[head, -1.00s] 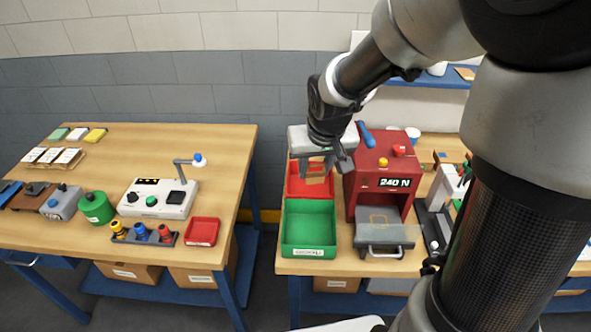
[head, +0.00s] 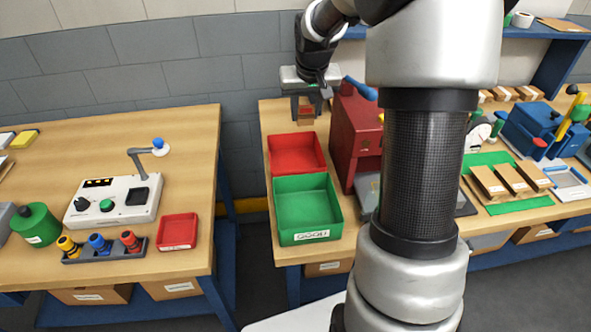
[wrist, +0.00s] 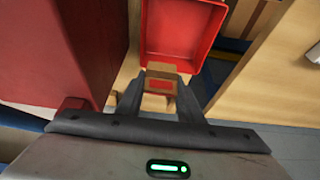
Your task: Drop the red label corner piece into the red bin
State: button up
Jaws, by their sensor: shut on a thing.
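My gripper (head: 306,108) is shut on a brown cardboard-like corner piece with a red label (wrist: 160,84), held between both fingers in the wrist view. In the head view the held piece (head: 306,116) hangs just beyond the far edge of the red bin (head: 283,168). The red bin is open, looks empty, and stands behind the green bin. In the wrist view the red bin (wrist: 180,32) is at the top, just past the piece. The gripper's height above the table is hard to judge.
The green bin (head: 308,207) looks empty. A red press (head: 350,130) stands right of the bins, and it is close on the left in the wrist view (wrist: 50,50). A smaller red tray (head: 177,231) is on the left table. My arm hides part of the right bench.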

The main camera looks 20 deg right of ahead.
aim_at(305, 125)
jog(key=shift+f+b, duration=1.95)
jog(key=shift+f, duration=0.9)
jog(key=o, duration=1.1)
jog(key=shift+c, duration=0.2)
jog(key=shift+r, duration=0.1)
jog(key=p+v, duration=0.2)
jog(key=v, duration=1.5)
jog(key=shift+r, duration=0.15)
